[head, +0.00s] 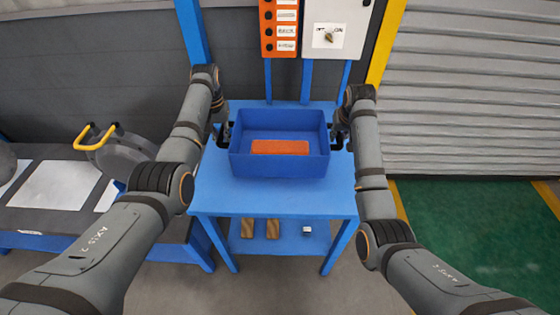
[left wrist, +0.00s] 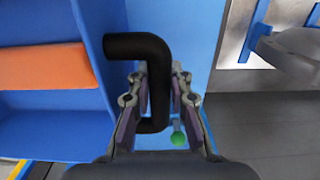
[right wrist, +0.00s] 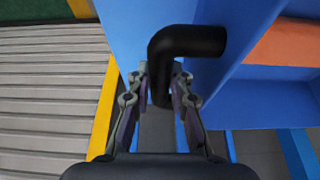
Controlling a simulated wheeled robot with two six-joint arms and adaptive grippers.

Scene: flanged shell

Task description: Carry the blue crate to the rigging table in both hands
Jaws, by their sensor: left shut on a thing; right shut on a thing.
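The blue crate (head: 308,164) is an open box with an orange block (head: 280,147) lying inside. It is over the top of a blue table (head: 275,200); I cannot tell whether it rests on it or hangs just above. My left gripper (head: 224,135) is shut on the black handle (left wrist: 140,46) at the crate's left side. My right gripper (head: 340,134) is shut on the black handle (right wrist: 190,41) at its right side. The crate looks level. No label shows whether this blue table is the rigging table.
The table's lower shelf (head: 290,237) holds brown blocks (head: 272,229) and a small white item (head: 307,230). At the left, a low bench (head: 30,240) carries a grey round part with a yellow handle (head: 97,137). An orange panel (head: 279,28) and a grey box (head: 335,28) stand behind. Green floor (head: 470,230) is open at the right.

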